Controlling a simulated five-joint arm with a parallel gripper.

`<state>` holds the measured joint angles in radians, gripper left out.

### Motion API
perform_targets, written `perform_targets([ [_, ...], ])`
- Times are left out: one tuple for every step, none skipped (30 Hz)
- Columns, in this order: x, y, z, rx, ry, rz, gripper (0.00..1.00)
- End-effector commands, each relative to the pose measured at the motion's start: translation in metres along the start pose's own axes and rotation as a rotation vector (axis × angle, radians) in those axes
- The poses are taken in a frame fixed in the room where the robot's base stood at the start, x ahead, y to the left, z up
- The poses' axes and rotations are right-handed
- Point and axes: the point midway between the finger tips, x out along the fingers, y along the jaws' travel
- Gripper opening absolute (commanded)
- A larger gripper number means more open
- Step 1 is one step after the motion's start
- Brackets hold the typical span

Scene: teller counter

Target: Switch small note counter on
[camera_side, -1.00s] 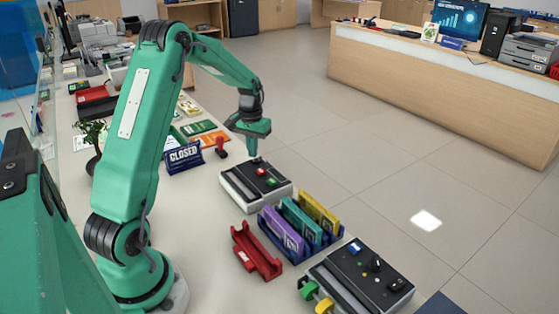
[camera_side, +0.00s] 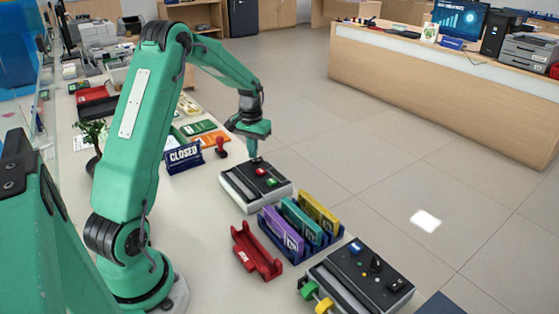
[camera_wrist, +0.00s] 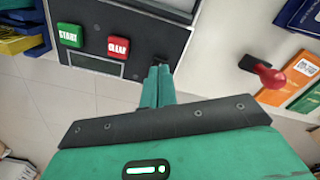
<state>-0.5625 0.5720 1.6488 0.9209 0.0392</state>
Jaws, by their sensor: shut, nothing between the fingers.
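The small note counter (camera_side: 240,192), a pale box with a dark top, stands on the counter below my gripper (camera_side: 253,157) in the side view. In the wrist view its dark panel (camera_wrist: 133,22) carries a green START button (camera_wrist: 70,35) and a red CLEAR button (camera_wrist: 118,47). My gripper (camera_wrist: 160,68) is shut and empty. Its fingertips are at the panel's edge, right of the red button, over a small dark part that they mostly cover. I cannot tell whether they touch it or what position a switch there has.
A blue rack (camera_side: 266,230) with purple, teal and yellow bundles stands nearer the camera, beside a red holder (camera_side: 268,262). Another machine (camera_side: 385,285) with a black panel is at front right. A CLOSED sign (camera_side: 184,156) and red-handled stamp (camera_side: 221,146) stand behind.

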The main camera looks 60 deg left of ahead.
Motion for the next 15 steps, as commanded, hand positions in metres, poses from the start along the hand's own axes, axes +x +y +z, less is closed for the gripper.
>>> perform_targets([
  [0.0008, 0.0000, 0.0001, 0.000, 0.000, 0.000, 0.00],
  [0.0011, 0.0000, 0.0001, 0.000, 0.000, 0.000, 0.00],
  [0.0015, 0.0000, 0.0001, 0.000, 0.000, 0.000, 0.00],
  [0.0019, 0.0000, 0.0001, 0.000, 0.000, 0.000, 0.00],
  [0.0022, 0.0000, 0.0000, 0.000, 0.000, 0.000, 0.00],
  [0.0026, 0.0000, 0.0000, 0.000, 0.000, 0.000, 0.00],
  [0.0029, 0.0000, 0.0000, 0.000, 0.000, 0.000, 0.00],
  [0.0032, 0.0000, 0.0000, 0.000, 0.000, 0.000, 0.00],
  [0.0037, 0.0000, 0.0000, 0.000, 0.000, 0.000, 0.00],
  [0.0040, 0.0000, 0.0000, 0.000, 0.000, 0.000, 0.00],
  [0.0043, 0.0000, 0.0000, 0.000, 0.000, 0.000, 0.00],
  [0.0047, 0.0000, 0.0000, 0.000, 0.000, 0.000, 0.00],
  [0.0050, 0.0000, -0.0001, 0.000, 0.000, 0.000, 0.00],
  [0.0053, 0.0000, -0.0001, 0.000, 0.000, 0.000, 0.00],
  [0.0058, 0.0000, -0.0001, 0.000, 0.000, 0.000, 0.00],
])
